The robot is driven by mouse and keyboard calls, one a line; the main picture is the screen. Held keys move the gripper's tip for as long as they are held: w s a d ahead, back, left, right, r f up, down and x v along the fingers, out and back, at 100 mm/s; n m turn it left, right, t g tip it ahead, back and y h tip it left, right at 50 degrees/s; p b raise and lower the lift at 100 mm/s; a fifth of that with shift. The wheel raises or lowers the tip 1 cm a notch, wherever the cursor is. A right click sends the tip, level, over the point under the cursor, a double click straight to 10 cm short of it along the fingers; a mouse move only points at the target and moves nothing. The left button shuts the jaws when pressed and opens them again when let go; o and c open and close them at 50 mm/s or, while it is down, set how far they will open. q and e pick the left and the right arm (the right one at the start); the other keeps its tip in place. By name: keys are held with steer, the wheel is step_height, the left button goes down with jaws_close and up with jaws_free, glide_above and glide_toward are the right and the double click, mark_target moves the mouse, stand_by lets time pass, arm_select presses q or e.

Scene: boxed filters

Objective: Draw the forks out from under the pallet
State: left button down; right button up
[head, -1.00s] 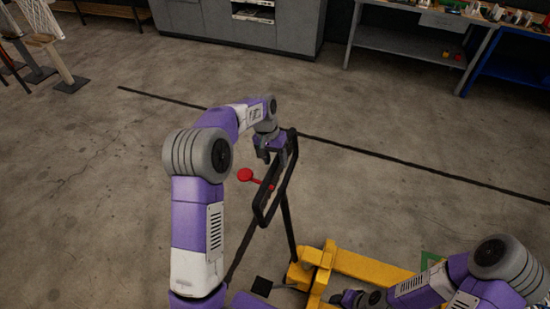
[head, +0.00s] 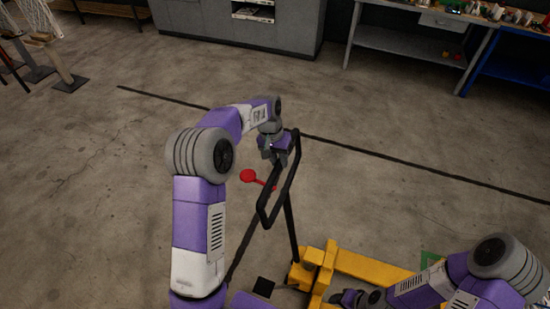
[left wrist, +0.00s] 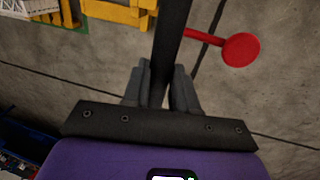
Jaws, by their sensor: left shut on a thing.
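The yellow pallet jack (head: 345,263) stands at the bottom of the head view, with a black loop handle (head: 269,215) rising from it and a red lever (head: 248,176) beside the handle. My left gripper (head: 280,155) is shut on the upper part of the loop. In the left wrist view, the black handle bar (left wrist: 173,40) passes between the fingers of my left gripper (left wrist: 162,90). Yellow parts of the jack (left wrist: 118,12) show at the top there. My right gripper (head: 358,298) is low beside the jack, and its fingers are not clear. The pallet cannot be made out.
A green floor mark (head: 430,259) lies near the forks, partly behind my right arm. A black line (head: 400,163) crosses the open concrete floor. A grey cabinet (head: 240,25) and a workbench (head: 410,42) stand at the back. The floor left of the handle is clear.

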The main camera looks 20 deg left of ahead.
arm_select(q)
steer(key=c, duration=0.9)
jaws_free()
steer(key=shift+d, duration=0.55)
steer(key=shift+a, duration=0.1)
steer(key=shift+a, duration=0.1)
steer(key=shift+r, duration=0.15)
steer(key=r, duration=0.3)
steer(key=a+r, duration=0.1)
steer(key=r, duration=0.3)
steer(key=shift+a+r, duration=0.1)
steer(key=shift+a, duration=0.1)
steer(key=shift+s, duration=0.1)
